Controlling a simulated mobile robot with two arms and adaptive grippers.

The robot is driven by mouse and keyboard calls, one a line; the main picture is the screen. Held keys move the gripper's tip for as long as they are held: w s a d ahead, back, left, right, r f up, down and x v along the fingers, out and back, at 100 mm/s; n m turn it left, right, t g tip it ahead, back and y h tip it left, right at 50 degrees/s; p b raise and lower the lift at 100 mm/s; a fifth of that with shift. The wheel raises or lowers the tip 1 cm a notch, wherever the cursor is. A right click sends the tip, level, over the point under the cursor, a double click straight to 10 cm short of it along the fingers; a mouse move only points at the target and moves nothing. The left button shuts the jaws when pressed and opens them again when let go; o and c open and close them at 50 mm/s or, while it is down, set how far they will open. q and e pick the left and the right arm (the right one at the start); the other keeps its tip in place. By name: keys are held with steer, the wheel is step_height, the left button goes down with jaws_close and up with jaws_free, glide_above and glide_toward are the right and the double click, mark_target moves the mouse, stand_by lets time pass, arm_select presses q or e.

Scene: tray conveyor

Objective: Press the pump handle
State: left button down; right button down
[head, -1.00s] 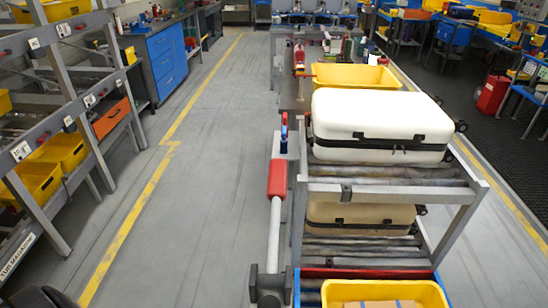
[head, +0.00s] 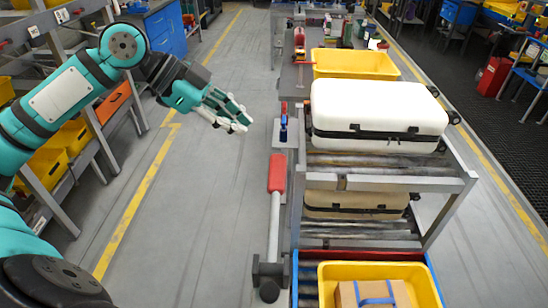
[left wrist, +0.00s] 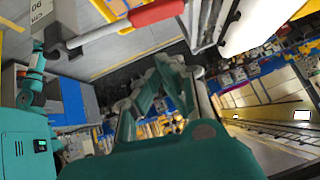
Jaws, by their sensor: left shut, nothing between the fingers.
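The pump handle is a grey lever with a red grip (head: 277,173) at its top end, standing up along the left side of the conveyor frame. Its lower end meets a dark bracket (head: 268,278). In the left wrist view a red grip on a grey bar (left wrist: 157,12) shows at the top edge. My left gripper (head: 240,120), teal with pale fingertips, is shut and empty over the aisle. In the head view it appears up and left of the red grip, apart from it. My right gripper is in neither view.
A white case (head: 375,108) lies on the upper rollers and a beige case (head: 355,203) below. A yellow tray (head: 325,290) holding a cardboard box (head: 372,295) is at the bottom. A small blue and red item (head: 283,128) stands beyond the grip. Shelving stands left; the aisle floor (head: 185,230) is clear.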

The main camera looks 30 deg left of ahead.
arm_select(q)
steer(key=shift+w+a+f, duration=0.1)
steer(key=shift+w+f, duration=0.05)
steer(key=shift+w, duration=0.05)
steer(key=p, duration=0.4)
glide_above(274, 175)
steer(key=f, duration=0.6)
steer(key=shift+s+f, duration=0.1)
steer(key=shift+s, duration=0.15)
steer(key=f, duration=0.2)
steer(key=f+p, duration=0.1)
steer(key=shift+w+f, duration=0.3)
steer(key=shift+f, duration=0.6)
